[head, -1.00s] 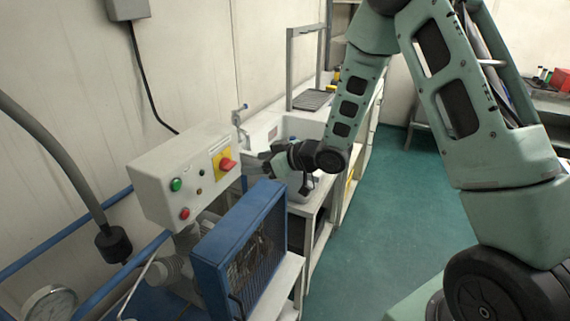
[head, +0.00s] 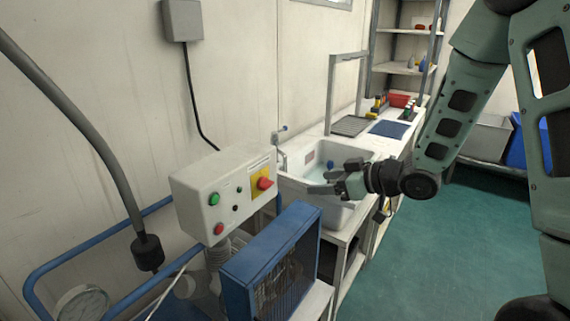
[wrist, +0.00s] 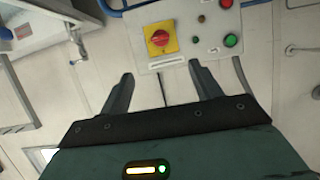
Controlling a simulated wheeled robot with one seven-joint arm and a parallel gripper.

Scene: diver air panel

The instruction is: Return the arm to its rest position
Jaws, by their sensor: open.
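My gripper (head: 325,184) is open and empty in the head view. It hangs in the air in front of the white sink, to the right of the control box. In the wrist view its two fingers (wrist: 161,82) stand apart with nothing between them. The control box (head: 200,190) is pale, with green and red buttons. Its red rotary switch (head: 265,184) sits on a yellow plate. The switch also shows in the wrist view (wrist: 159,38), beyond the fingers. The gripper is apart from the box.
A blue framed unit (head: 238,282) stands below the box. The white sink (head: 297,193) is behind my gripper, with a blue mat (head: 389,129) on the counter beyond. A hose (head: 75,110) hangs at left. The green floor (head: 450,240) at right is clear.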

